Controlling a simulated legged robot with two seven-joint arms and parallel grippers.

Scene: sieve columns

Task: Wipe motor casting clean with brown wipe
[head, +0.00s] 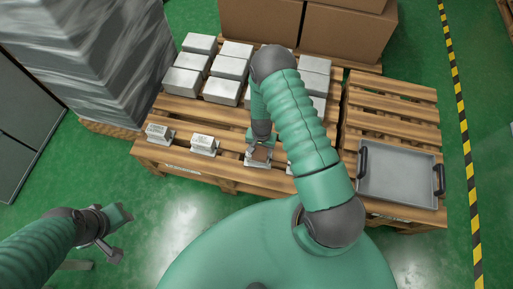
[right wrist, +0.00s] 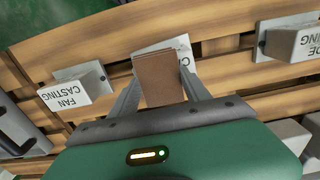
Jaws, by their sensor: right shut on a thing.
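My right gripper (right wrist: 160,82) is shut on the brown wipe (right wrist: 159,75), a folded brown pad between its two fingers. In the head view the brown wipe (head: 261,154) shows small below my right arm, at a grey casting (head: 257,163) on the pallet's front edge. In the right wrist view that casting (right wrist: 184,46) lies behind the wipe, with most of its label hidden. I cannot tell whether wipe and casting touch, or whether it is the motor casting. My left gripper (head: 108,228) hangs over the green floor, away from the pallet; its jaw opening is unclear.
A casting labelled FAN CASTING (right wrist: 65,92) and another partly read casting (right wrist: 290,43) stand either side. More castings (head: 160,133) line the wooden pallet (head: 225,178), with grey blocks (head: 182,82) behind. A grey tray (head: 400,178) with dark handles sits at right. Cardboard boxes (head: 340,33) stand behind.

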